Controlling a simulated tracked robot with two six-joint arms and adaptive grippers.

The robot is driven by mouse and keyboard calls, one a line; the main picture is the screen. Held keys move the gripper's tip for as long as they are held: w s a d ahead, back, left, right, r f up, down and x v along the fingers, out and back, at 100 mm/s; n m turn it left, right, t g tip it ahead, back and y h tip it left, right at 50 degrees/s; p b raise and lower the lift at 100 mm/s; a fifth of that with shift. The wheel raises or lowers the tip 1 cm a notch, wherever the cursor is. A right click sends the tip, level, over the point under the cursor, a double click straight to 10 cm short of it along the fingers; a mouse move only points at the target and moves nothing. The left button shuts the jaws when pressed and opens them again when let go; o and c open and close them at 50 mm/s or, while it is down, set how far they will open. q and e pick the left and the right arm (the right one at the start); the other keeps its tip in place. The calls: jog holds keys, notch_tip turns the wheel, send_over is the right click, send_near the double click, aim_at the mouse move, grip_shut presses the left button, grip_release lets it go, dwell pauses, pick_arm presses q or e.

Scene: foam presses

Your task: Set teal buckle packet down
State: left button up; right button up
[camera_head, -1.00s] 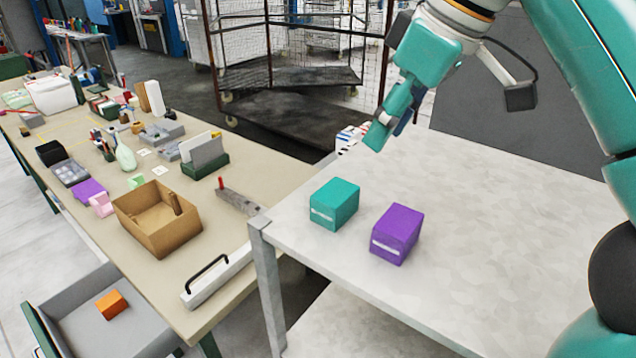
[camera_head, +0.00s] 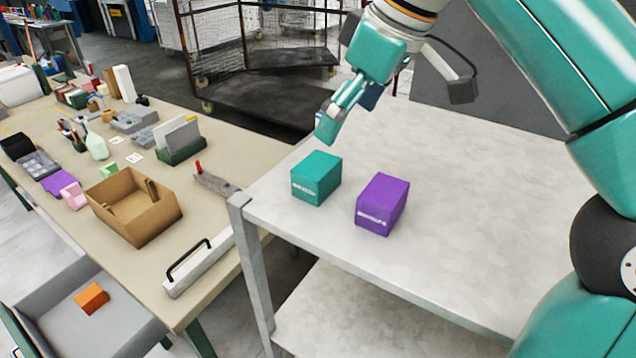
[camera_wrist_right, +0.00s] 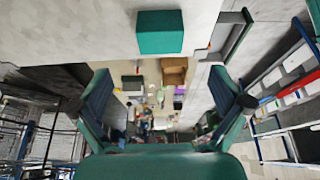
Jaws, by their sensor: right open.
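The teal buckle packet (camera_head: 316,178) stands on the light grey table (camera_head: 470,200), near its left edge. It also shows at the top of the right wrist view (camera_wrist_right: 160,32), beyond my fingers and apart from them. My right gripper (camera_head: 328,122) is open and empty, above and behind the packet in the head view. In the right wrist view its two fingers (camera_wrist_right: 168,104) are spread wide with nothing between them. My left gripper is not in view.
A purple packet (camera_head: 382,204) stands just right of the teal one. A beige workbench (camera_head: 225,140) at the left holds a cardboard box (camera_head: 135,207) and small items. An orange block (camera_head: 91,298) lies in a grey drawer (camera_head: 60,335). The table's right side is clear.

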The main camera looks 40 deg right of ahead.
aim_at(320, 164)
jog(key=x, duration=0.4)
jog(key=b+x, duration=0.1)
jog(key=x, duration=0.6)
jog(key=shift+w+a+f, duration=0.15)
jog(key=shift+w+f, duration=0.05)
jog(key=shift+w, duration=0.2)
jog(key=shift+c, duration=0.2)
jog(key=c, duration=1.4)
